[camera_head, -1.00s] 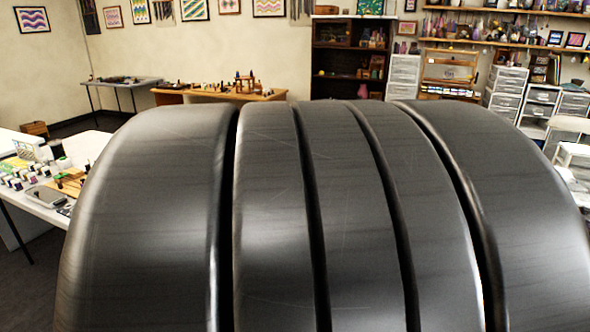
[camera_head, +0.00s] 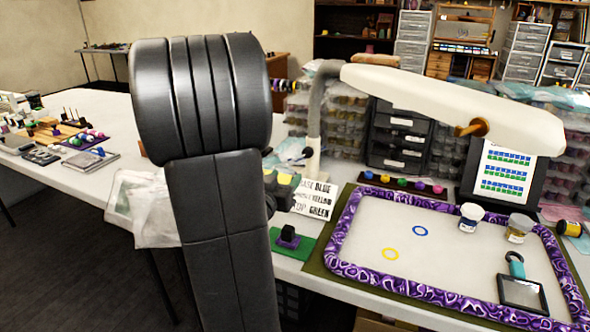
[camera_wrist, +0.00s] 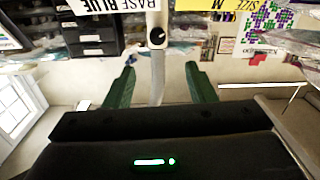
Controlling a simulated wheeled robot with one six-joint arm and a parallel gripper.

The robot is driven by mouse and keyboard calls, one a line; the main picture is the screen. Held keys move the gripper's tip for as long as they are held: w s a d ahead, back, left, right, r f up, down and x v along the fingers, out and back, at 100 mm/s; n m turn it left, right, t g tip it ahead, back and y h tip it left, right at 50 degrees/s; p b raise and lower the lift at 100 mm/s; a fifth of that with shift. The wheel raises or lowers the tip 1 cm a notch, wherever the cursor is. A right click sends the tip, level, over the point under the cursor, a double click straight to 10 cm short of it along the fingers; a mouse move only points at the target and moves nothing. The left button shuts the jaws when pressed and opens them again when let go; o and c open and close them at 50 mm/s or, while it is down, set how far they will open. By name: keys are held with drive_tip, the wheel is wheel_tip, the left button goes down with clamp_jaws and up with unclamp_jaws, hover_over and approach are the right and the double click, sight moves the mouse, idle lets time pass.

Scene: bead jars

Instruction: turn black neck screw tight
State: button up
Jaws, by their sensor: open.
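The black neck screw (camera_wrist: 157,37) is a small round black knob with a light mark, on a pale upright post (camera_wrist: 157,75) in the wrist view. My gripper (camera_wrist: 161,72) shows there as two green fingers, spread apart and empty. The screw lies roughly midway between them sideways, beyond their tips, with no visible contact. In the head view the screw is a small dark spot (camera_head: 308,152) on the lamp post, just right of my arm. The lamp has a grey neck (camera_head: 317,95) and a long white head (camera_head: 440,100). My arm hides most of my gripper in the head view.
A purple-rimmed tray (camera_head: 400,286) fills the table's right side, holding two jars (camera_head: 471,217) (camera_head: 519,228). A printed card (camera_head: 313,198) and black drawers (camera_head: 398,140) are near the lamp. A plastic bag (camera_head: 140,210) lies left of my arm.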

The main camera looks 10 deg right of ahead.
sight(306, 155)
drive_tip(key=shift+h, duration=0.3)
drive_tip(key=b+x, duration=0.1)
drive_tip(key=x, duration=1.3)
drive_tip(key=shift+f, duration=0.15)
drive_tip(key=shift+c, duration=0.4)
drive_tip(key=c, duration=0.9)
